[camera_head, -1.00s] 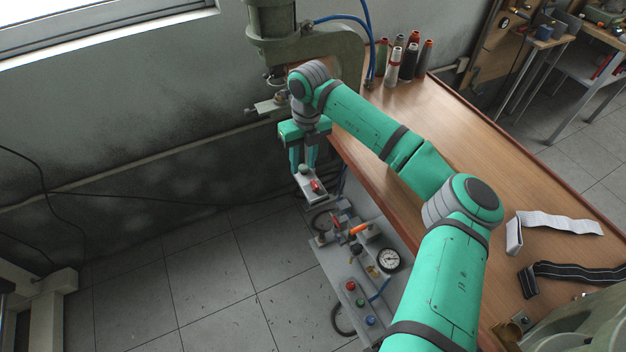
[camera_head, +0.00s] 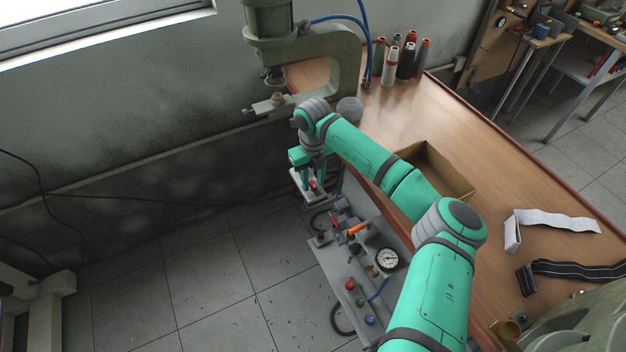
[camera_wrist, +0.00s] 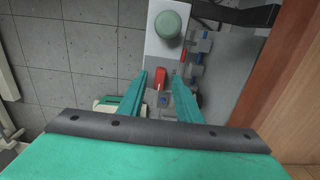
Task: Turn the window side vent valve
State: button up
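The window side vent valve shows as a red handle (camera_head: 313,184) on a pale block at the window end of the grey pneumatic unit (camera_head: 325,262). In the wrist view the red handle (camera_wrist: 161,77) lies between my fingertips. My gripper (camera_head: 308,178) points down at it. In the wrist view my gripper (camera_wrist: 160,76) is open, with a finger on each side of the handle and small gaps visible. I cannot tell whether the fingers reach down to handle height. A pale green round knob (camera_wrist: 168,25) sits on the same block, beyond the fingertips.
Orange handles (camera_head: 357,228), a pressure gauge (camera_head: 387,259) and coloured buttons (camera_head: 350,286) sit farther along the unit. The wooden table (camera_head: 470,150) runs along the right, with a cardboard box (camera_head: 440,165) on it. A green press (camera_head: 345,65) stands behind. The left floor is clear.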

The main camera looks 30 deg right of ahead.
jog(key=shift+f, duration=0.1)
grip_shut()
